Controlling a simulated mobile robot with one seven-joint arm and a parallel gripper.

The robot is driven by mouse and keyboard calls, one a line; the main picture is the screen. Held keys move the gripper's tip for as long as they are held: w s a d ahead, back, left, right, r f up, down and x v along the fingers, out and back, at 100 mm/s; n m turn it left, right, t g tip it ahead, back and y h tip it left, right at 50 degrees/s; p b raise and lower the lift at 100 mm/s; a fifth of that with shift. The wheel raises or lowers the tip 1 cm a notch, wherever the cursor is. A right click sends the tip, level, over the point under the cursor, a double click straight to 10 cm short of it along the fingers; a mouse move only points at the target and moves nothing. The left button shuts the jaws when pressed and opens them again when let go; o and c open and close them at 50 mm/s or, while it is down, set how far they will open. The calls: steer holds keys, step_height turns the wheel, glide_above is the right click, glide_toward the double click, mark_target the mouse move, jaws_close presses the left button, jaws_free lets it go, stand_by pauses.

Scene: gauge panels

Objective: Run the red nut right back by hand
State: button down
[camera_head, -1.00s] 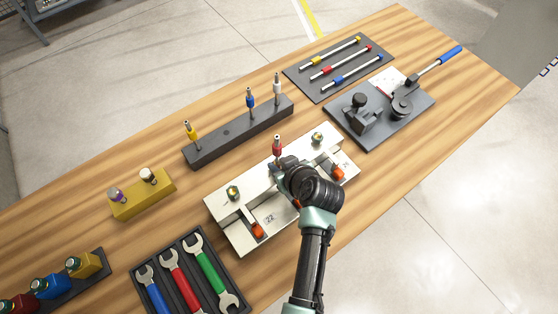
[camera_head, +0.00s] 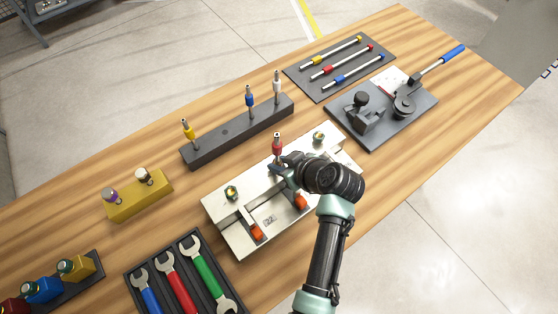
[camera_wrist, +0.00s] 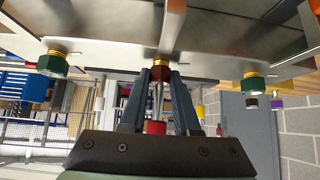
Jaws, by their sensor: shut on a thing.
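The red nut (camera_wrist: 152,74) sits below a brass fitting on the metal block, at the top centre of the wrist view. My gripper (camera_wrist: 160,78) is shut on it, one finger on each side. A thin metal rod with a red band (camera_wrist: 155,127) runs from the nut between my fingers. In the head view the red-banded probe (camera_head: 277,143) stands upright on the pale panel block (camera_head: 229,214), and my gripper (camera_head: 281,170) is close beside its foot. The nut is hidden there.
Green nuts (camera_wrist: 53,65) (camera_wrist: 253,84) flank the red one. Orange levers (camera_head: 257,233) (camera_head: 300,202) sit on the block's front. A grey rack (camera_head: 240,133) with several probes stands behind; a wrench tray (camera_head: 190,275) lies at front left, a lever press (camera_head: 385,108) at right.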

steer(key=shift+f, duration=0.15)
steer(key=shift+d+f+n+g+y+b, duration=0.1)
steer(key=shift+n+g+y+b, duration=0.2)
steer(key=shift+n+b, duration=0.25)
steer(key=shift+n+g+y+b, duration=0.3)
steer(key=shift+n+b, duration=0.1)
steer(key=shift+n, duration=0.05)
steer(key=shift+w+n+g+y+b, duration=0.1)
steer(key=shift+n+g+y+b, duration=0.2)
steer(key=shift+n+b, duration=0.6)
steer(key=shift+b, duration=0.2)
steer(key=c, duration=0.6)
jaws_free()
steer(key=shift+r, duration=0.2)
steer(key=shift+c, duration=0.2)
